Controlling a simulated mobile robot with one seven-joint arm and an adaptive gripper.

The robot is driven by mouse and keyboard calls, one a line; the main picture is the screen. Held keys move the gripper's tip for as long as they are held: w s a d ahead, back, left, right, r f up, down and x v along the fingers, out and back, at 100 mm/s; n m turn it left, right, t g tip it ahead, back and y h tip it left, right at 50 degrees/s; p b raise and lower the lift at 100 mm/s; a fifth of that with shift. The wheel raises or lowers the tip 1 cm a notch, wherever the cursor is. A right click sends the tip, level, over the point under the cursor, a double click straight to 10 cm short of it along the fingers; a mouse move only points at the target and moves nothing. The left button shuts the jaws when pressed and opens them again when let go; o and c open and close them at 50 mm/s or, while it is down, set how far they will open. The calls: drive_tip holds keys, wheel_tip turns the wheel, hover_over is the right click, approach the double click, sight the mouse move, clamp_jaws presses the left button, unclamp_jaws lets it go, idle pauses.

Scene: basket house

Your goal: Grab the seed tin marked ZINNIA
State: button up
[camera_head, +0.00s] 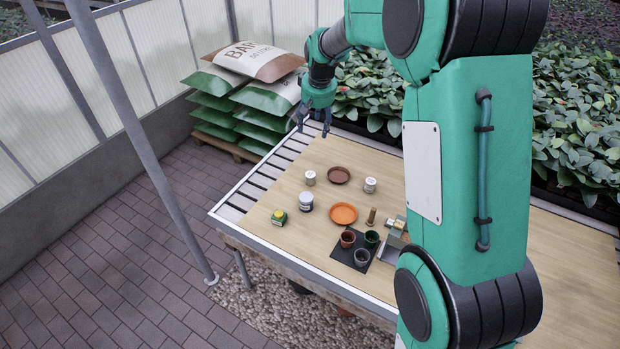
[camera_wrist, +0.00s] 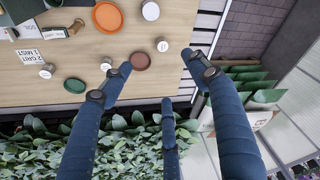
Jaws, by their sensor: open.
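I cannot read the word ZINNIA on any tin. In the head view a small white tin (camera_head: 310,177) stands left of a brown saucer (camera_head: 339,174), and another white tin (camera_head: 370,185) stands right of it. A larger white-and-grey tin (camera_head: 307,201) and a yellow-green tin (camera_head: 279,218) stand nearer the front left. In the wrist view small pale tins (camera_wrist: 163,45) (camera_wrist: 107,63) flank the saucer, and another tin (camera_wrist: 47,71) stands farther left. My gripper (camera_head: 313,126) is open and empty above the bench's back left; its spread fingers (camera_wrist: 160,82) show in the wrist view.
An orange saucer (camera_head: 343,213) lies mid-bench. A green saucer (camera_wrist: 74,85) and a printed card (camera_wrist: 29,57) show in the wrist view. Leafy plants (camera_head: 372,90) and stacked bags (camera_head: 265,98) border the bench.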

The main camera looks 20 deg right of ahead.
drive_tip(key=w+d+f+p, duration=0.1)
drive_tip(key=w+f, duration=0.8)
drive_tip(key=f, duration=0.4)
drive_tip(key=g, duration=0.1)
hover_over(311, 174)
drive_tip(key=s, duration=0.2)
wheel_tip(311, 174, down, 15)
drive_tip(key=shift+w+a+p, duration=0.15)
drive_tip(key=shift+a+p, duration=0.15)
drive_tip(key=shift+p, duration=0.15)
drive_tip(key=shift+w+f, duration=0.2)
drive_tip(key=shift+f, duration=1.2)
drive_tip(key=shift+w+f, duration=0.25)
drive_tip(key=shift+f, duration=1.2)
drive_tip(key=shift+w+f, duration=0.2)
drive_tip(key=shift+f, duration=1.2)
drive_tip(key=shift+f, duration=0.1)
drive_tip(key=shift+w+d+f, duration=0.1)
drive_tip(key=shift+d+f, duration=0.1)
drive_tip(key=shift+f, duration=1.2)
drive_tip(key=shift+w+f, duration=0.2)
drive_tip(key=shift+f, duration=0.85)
drive_tip(key=shift+c, duration=0.5)
